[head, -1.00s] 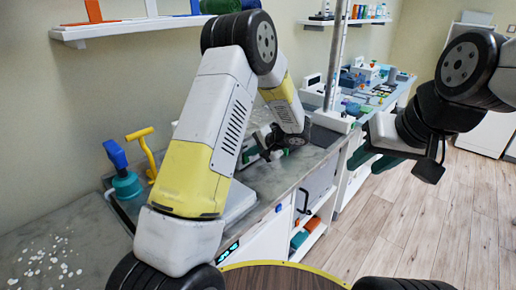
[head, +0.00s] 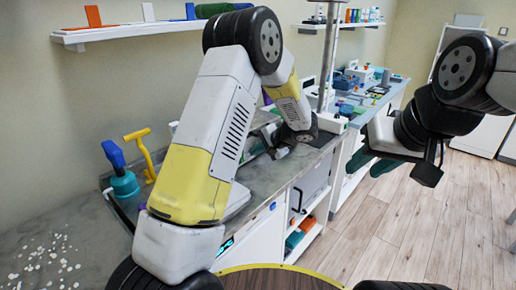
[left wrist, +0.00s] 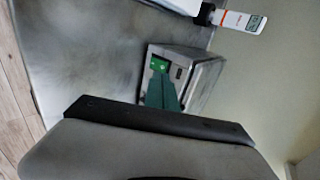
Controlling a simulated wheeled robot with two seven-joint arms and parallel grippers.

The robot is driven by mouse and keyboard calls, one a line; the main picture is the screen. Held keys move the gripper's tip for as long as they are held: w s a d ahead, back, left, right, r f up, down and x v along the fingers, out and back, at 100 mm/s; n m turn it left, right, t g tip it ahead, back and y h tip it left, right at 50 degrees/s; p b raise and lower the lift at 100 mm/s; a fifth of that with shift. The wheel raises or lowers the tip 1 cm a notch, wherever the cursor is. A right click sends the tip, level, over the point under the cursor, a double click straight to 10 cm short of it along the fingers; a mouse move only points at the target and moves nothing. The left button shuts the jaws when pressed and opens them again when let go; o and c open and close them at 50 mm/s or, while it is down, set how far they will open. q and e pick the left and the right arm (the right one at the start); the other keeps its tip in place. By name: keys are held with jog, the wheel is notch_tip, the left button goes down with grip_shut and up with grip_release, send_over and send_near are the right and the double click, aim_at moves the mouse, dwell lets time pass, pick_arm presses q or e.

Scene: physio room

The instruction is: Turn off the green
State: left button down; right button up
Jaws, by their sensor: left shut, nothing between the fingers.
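A metal box (left wrist: 203,85) stands on the counter in the left wrist view. Its near face carries a bright green switch or panel (left wrist: 158,65) and a small red mark beside it. My left gripper (left wrist: 161,78) is shut and empty, its dark teal fingers in front of that face, with the tips overlapping the lower edge of the green part. I cannot tell whether they touch it.
A teal pump bottle with a blue top (head: 122,178) and a yellow handled item (head: 142,150) stand at the counter's left. White pieces (head: 45,258) lie scattered nearby. A white device with a display (left wrist: 240,20) is beyond the box. A wall shelf (head: 140,30) runs above.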

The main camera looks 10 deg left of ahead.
pick_arm(q)
jog(key=s+d+r, duration=0.2)
jog(key=d+r, duration=0.2)
jog(key=r, duration=0.3)
jog(key=shift+s, duration=0.3)
jog(key=shift+d, duration=0.1)
jog(key=s+a+r+n+g+h, duration=0.1)
jog(key=s+a+r+n+h, duration=0.1)
jog(key=s+a+r, duration=0.35)
jog(key=s+a+r+n+g+h, duration=0.1)
jog(key=s+a+r+h, duration=0.15)
jog(key=s, duration=0.65)
jog(key=s+r+n+t+h, duration=0.1)
jog(key=s+r+h, duration=0.1)
jog(key=s, duration=0.6)
jog(key=s+d+r+n+t+h, duration=0.1)
jog(key=s+h, duration=0.3)
jog(key=s, duration=0.4)
jog(key=shift+s+d+r+n+t, duration=0.3)
jog(key=shift+r+n, duration=0.2)
jog(key=shift+r, duration=0.15)
jog(key=shift+a, duration=0.1)
